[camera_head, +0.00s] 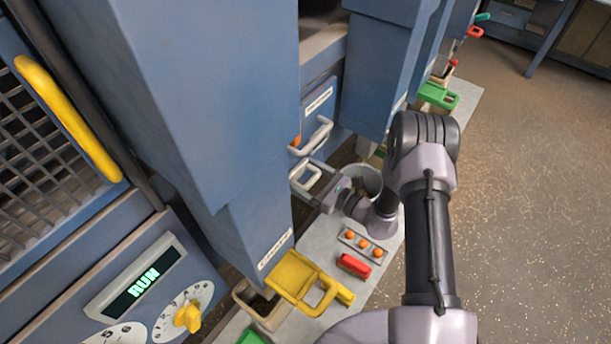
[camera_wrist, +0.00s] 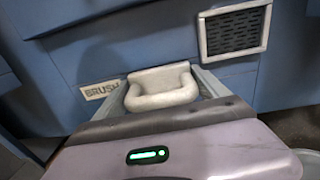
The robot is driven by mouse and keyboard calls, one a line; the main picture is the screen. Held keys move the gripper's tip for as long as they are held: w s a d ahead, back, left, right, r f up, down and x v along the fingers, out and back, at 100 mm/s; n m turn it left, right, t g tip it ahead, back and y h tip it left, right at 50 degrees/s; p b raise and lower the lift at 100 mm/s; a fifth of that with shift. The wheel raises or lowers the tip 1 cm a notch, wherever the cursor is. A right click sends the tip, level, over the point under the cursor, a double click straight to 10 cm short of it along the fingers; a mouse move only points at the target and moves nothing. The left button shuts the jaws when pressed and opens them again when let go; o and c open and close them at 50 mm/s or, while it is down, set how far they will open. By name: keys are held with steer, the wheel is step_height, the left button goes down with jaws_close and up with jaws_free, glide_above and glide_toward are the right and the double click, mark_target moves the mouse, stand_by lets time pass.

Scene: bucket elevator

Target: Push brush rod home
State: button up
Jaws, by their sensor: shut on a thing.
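The brush rod's cream loop handle (camera_wrist: 163,98) shows in the middle of the wrist view, beside a plate (camera_wrist: 101,89) reading BRUSH on the blue machine wall. My gripper (camera_head: 312,186) is low against the machine in the head view. In the wrist view its grey fingers reach up on both sides of the handle and are shut on it. The rod behind the handle is hidden, so how far in it sits cannot be told.
A dark grille (camera_wrist: 235,30) is up right of the handle. In the head view, a pale bucket (camera_head: 366,180) stands behind my wrist. A ledge holds orange buttons (camera_head: 362,244), a red block (camera_head: 354,265) and a yellow handle (camera_head: 303,281). A display (camera_head: 140,281) reads RUN. Open floor lies right.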

steer(key=o, duration=1.7)
steer(key=shift+w+r, duration=0.2)
steer(key=shift+o, duration=0.3)
steer(key=shift+a+f, duration=0.1)
steer(key=p+v, duration=0.4)
steer(key=v, duration=1.3)
steer(key=shift+s, duration=0.2)
steer(key=shift+f, duration=0.1)
